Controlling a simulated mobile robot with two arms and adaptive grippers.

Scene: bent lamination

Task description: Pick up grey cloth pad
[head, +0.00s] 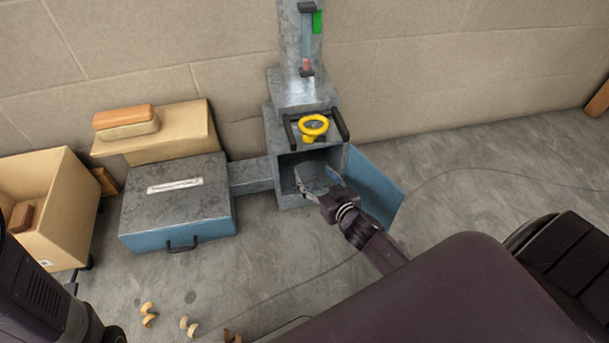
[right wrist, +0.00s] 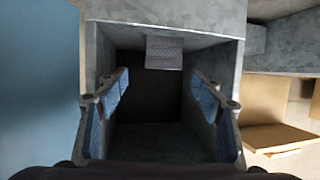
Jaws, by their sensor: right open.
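A grey textured patch, which looks like the grey cloth pad (right wrist: 164,52), shows in the right wrist view at the upper middle of a dark metal compartment. I cannot tell how it is fixed there. In the head view I cannot make the pad out clearly, as my gripper covers much of the opening. My right gripper (right wrist: 163,100) is open and empty, with its blue-lined fingers at the compartment mouth and the pad beyond and between them. In the head view the right gripper (head: 318,180) is at the opening. My left gripper is out of view.
The compartment belongs to a grey metal cabinet (head: 276,133) with a yellow ring handle (head: 313,127) above. Its blue door (head: 373,188) stands open on the right. A blue-grey case (head: 178,212) and cardboard boxes (head: 70,215) stand left. Curled shavings (head: 149,314) lie on the floor.

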